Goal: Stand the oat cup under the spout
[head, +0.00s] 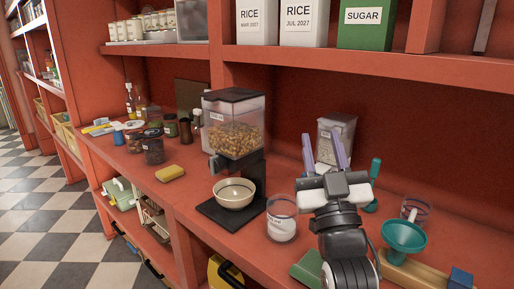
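A dispenser (237,125) with a dark lid, a clear hopper of brown pieces and a dark base stands on the counter. Its spout (217,165) is at the lower left of the hopper. A cream bowl (234,194) stands on the base under the spout. A clear cup (282,218) with pale contents and a small label stands right of the base; I cannot read the label. Another clear cup (415,209) is at the right, partly hidden by a teal funnel. My gripper (324,152) is open with its fingers apart, right of the dispenser, pointing toward the back. Nothing shows held.
A clear labelled canister (337,138) stands behind my gripper. The teal funnel (404,238), a teal scoop (373,182), a green block (308,268) and a blue block (460,279) are nearby. A yellow sponge (170,173) and several jars stand left. An upper shelf (370,66) overhangs.

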